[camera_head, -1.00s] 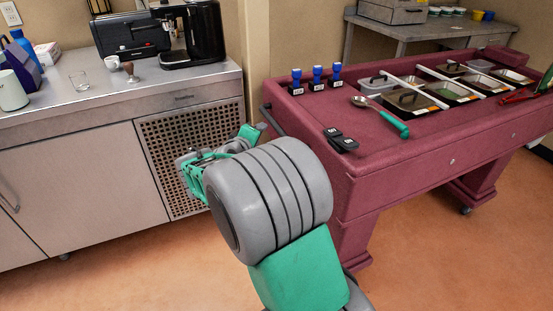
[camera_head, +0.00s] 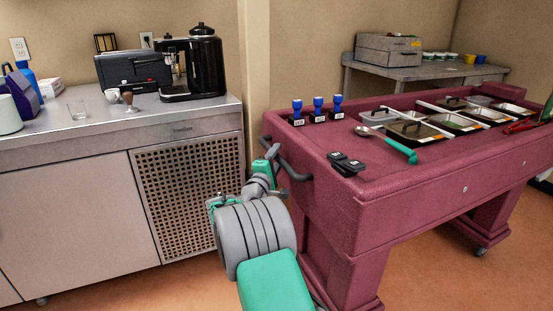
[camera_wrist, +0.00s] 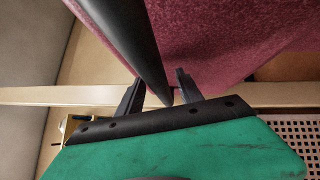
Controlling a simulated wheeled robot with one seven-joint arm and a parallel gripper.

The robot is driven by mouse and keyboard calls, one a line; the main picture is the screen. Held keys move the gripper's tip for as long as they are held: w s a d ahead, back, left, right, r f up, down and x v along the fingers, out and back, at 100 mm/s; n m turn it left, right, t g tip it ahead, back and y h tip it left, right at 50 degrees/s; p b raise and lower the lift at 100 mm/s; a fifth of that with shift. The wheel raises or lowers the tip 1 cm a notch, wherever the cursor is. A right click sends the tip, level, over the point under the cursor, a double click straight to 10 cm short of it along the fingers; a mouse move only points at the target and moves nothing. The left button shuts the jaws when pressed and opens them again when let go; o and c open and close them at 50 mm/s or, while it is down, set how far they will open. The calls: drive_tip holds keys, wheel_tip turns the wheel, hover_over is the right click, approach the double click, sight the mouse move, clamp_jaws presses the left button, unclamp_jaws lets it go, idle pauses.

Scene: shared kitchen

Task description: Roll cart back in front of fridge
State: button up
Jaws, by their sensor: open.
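The cart is a maroon table-like cart (camera_head: 400,215) on castors, standing at the right in the head view. Its dark handle bar (camera_head: 285,160) runs along its left end. The handle (camera_wrist: 130,45) also shows in the wrist view, with maroon cart side behind it. My gripper (camera_head: 274,155) is at the handle. In the wrist view my gripper (camera_wrist: 158,90) is open, with one finger on each side of the bar's lower visible part. I cannot tell whether the fingers touch it. No thing is plainly recognisable as the fridge.
Steel cabinets (camera_head: 80,215) with a perforated panel (camera_head: 185,190) stand left of the cart, bearing a coffee machine (camera_head: 192,65). Stamps (camera_head: 318,108), a ladle (camera_head: 390,145) and food pans (camera_head: 415,130) sit on the cart. A steel table (camera_head: 410,75) is behind. Orange floor (camera_head: 190,285) is open in front.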

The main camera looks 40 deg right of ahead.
clamp_jaws()
idle(0.3)
idle(1.1)
